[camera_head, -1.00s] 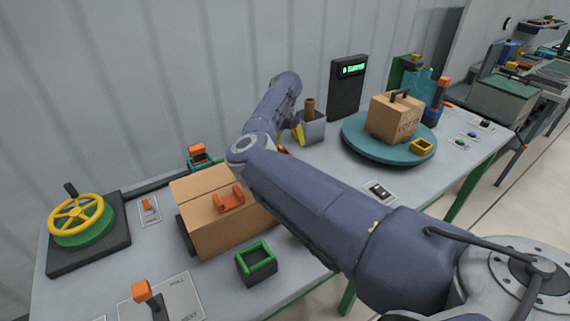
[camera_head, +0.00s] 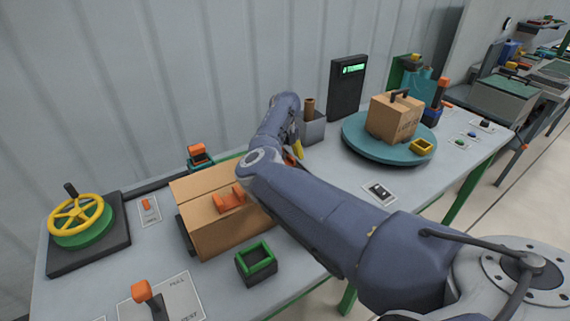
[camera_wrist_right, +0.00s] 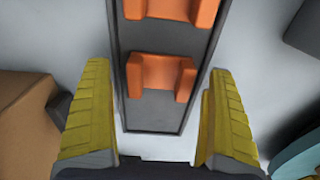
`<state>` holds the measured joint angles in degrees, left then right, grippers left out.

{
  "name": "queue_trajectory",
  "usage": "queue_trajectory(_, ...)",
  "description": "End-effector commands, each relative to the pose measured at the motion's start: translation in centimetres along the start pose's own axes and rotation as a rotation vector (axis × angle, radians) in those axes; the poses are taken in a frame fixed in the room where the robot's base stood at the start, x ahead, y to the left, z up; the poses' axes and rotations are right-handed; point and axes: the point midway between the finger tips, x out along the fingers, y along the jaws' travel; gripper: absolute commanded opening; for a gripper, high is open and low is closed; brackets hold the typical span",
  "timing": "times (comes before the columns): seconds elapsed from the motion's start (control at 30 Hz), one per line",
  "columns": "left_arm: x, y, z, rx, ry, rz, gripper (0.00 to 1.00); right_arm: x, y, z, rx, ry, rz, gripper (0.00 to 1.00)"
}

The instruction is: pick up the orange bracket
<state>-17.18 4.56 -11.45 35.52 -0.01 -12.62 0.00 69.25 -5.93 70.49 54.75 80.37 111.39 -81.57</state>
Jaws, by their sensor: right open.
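In the right wrist view, an orange bracket (camera_wrist_right: 160,72) lies on a long dark grey tray (camera_wrist_right: 128,112). A second orange bracket (camera_wrist_right: 190,12) lies farther along the same tray, cut by the top edge. My right gripper (camera_wrist_right: 157,72) is open, its yellow fingers on either side of the nearer bracket, with gaps to it. In the head view, my right gripper (camera_head: 297,149) shows partly behind my own arm, low over the table. My left gripper is not in view.
A grey bin (camera_head: 313,128) stands just behind the right gripper. A teal turntable (camera_head: 362,150) with a carton (camera_head: 394,118) is to the right. A green-rimmed cup (camera_head: 257,264) stands before the box. A yellow handwheel (camera_head: 80,214) is at far left.

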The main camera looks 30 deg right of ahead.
Motion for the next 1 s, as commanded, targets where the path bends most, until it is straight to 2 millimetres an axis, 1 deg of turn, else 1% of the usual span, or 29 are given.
queue_trajectory(0.07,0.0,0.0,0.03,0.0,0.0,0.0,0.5,-0.01,0.0,0.0,0.0,0.0,0.0,0.91)
queue_trajectory(0.1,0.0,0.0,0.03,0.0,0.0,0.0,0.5,-0.02,0.0,0.0,0.0,0.0,0.0,0.88)
queue_trajectory(0.57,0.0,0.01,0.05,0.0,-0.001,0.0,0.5,-0.04,0.02,0.0,0.0,0.0,0.0,0.35)
queue_trajectory(0.87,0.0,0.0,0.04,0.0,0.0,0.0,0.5,-0.2,0.02,0.02,0.0,0.0,0.0,0.34)
queue_trajectory(1.0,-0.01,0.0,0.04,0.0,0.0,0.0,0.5,-0.92,0.02,0.05,0.002,-0.001,0.0,0.34)
